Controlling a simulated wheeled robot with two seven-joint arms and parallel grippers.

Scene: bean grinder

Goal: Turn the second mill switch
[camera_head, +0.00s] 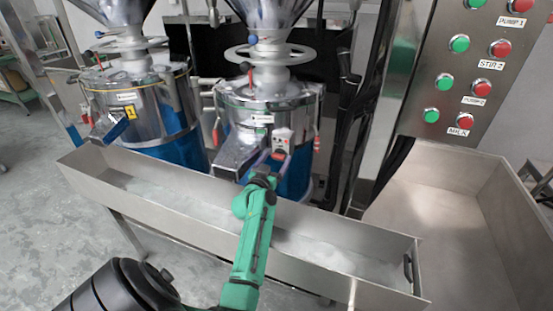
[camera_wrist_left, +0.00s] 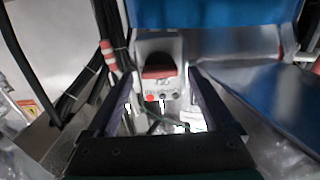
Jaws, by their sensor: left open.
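The second mill (camera_head: 268,105) is the steel mill with a blue lower body, right of the other mill in the head view. Its switch is a small pale box (camera_head: 283,138) on the mill's front; it also shows in the left wrist view with a red knob (camera_wrist_left: 158,72) and small round lights or buttons. My left gripper (camera_head: 270,163) is just in front of and below the switch box. In the left wrist view its dark fingers (camera_wrist_left: 163,78) are apart, one on each side of the box. Contact with the knob cannot be told. My right gripper is not in view.
The first mill (camera_head: 135,100) stands to the left. A long steel trough (camera_head: 330,262) with whitish material runs in front of both mills, under my left arm. A control panel (camera_head: 470,75) with green and red buttons stands at right, above a steel bin (camera_head: 440,190).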

